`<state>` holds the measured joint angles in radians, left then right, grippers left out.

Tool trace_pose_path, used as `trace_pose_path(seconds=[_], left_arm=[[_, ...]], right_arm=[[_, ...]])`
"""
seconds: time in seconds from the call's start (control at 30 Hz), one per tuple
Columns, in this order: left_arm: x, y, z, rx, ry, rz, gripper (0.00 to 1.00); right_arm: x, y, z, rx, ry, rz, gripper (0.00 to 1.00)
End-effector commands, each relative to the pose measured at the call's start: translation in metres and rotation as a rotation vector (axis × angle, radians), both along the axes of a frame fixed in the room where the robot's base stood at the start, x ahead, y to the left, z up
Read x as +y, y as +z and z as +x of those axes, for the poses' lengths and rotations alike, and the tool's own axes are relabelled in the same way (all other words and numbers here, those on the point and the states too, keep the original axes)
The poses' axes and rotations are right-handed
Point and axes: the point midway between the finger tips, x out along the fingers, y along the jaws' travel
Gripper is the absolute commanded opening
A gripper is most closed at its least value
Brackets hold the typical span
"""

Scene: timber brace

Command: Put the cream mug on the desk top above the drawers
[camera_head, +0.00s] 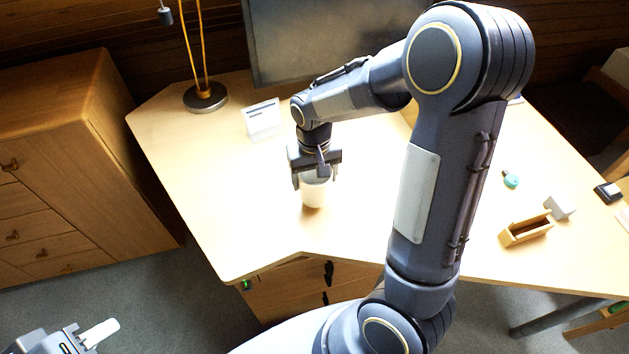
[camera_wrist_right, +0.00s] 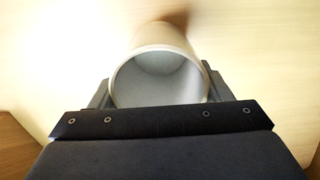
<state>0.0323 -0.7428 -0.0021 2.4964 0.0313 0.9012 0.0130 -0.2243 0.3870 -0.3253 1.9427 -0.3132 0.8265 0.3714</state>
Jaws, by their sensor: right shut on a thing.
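The cream mug (camera_head: 314,192) is upright at the desk top (camera_head: 262,215), above the drawers (camera_head: 300,290) at the desk's front. My right gripper (camera_head: 316,180) comes down on it from above and is shut on it. In the right wrist view the mug (camera_wrist_right: 160,75) shows its open, empty grey inside between the two fingers of my right gripper (camera_wrist_right: 158,95). I cannot tell whether its base touches the desk. My left gripper (camera_head: 95,335) is at the lower left over the floor, partly cut off, with one pale finger showing.
A lamp base (camera_head: 205,97), a white card (camera_head: 263,119) and a monitor (camera_head: 330,40) stand behind the mug. A wooden box (camera_head: 526,230), a white block (camera_head: 560,207) and a teal object (camera_head: 511,180) lie to the right. A wooden cabinet (camera_head: 90,150) stands left. The desk around the mug is clear.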

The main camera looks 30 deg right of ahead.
Motion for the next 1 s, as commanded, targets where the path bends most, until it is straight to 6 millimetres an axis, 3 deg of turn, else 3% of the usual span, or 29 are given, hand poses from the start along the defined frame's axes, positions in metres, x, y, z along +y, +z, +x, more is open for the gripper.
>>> trace_pose_path(seconds=[0.13, 0.57, 0.6, 0.7, 1.0], left_arm=[[0.0, -0.003, 0.0, 0.0, 0.0, 0.0, 0.36], [0.0, -0.007, 0.0, 0.0, 0.0, 0.0, 0.36], [0.0, -0.006, 0.0, 0.0, 0.0, 0.0, 0.36], [0.0, -0.005, 0.0, 0.0, 0.0, 0.0, 0.36], [0.0, -0.004, 0.0, 0.0, 0.0, 0.0, 0.36]], right_arm=[[0.0, -0.018, -0.001, 0.001, -0.001, 0.0, 0.41], [0.0, -0.025, -0.001, 0.0, -0.001, 0.001, 0.41], [0.0, -0.023, -0.001, 0.001, -0.001, 0.0, 0.77], [0.0, -0.023, -0.001, 0.001, -0.001, 0.0, 0.9], [0.0, -0.022, -0.001, 0.001, -0.001, 0.0, 0.93]])
